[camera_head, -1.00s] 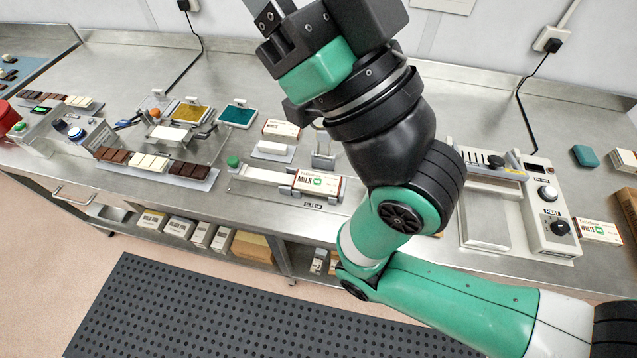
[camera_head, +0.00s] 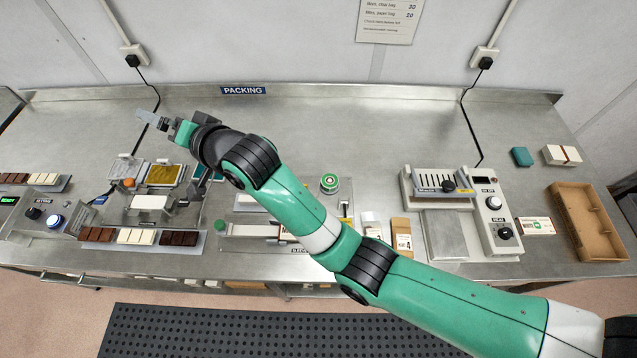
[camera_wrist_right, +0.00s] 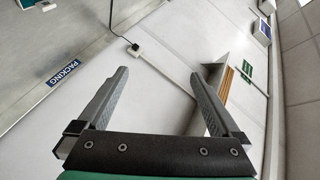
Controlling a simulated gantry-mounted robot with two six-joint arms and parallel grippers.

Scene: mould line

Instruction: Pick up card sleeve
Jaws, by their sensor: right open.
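A card sleeve marked WHITE (camera_head: 534,226) lies flat at the right of the bench, between the heat unit and a brown tray. The sleeving fixture (camera_head: 243,230) stands at front centre; a white and brown sleeve (camera_head: 287,238) on it is partly hidden by my right arm. My right gripper (camera_head: 151,119) is raised over the back left of the bench, well away from both sleeves. In the right wrist view its jaws (camera_wrist_right: 159,72) are open and empty, with the wall and the PACKING sign beyond. My left gripper is not in view.
Chocolate bars lie on a long tray (camera_head: 101,235) at front left. Coloured trays (camera_head: 162,174) stand behind the moulding gear. The heat unit (camera_head: 497,222) and the empty brown tray (camera_head: 601,229) are at right. The bench's back middle is clear.

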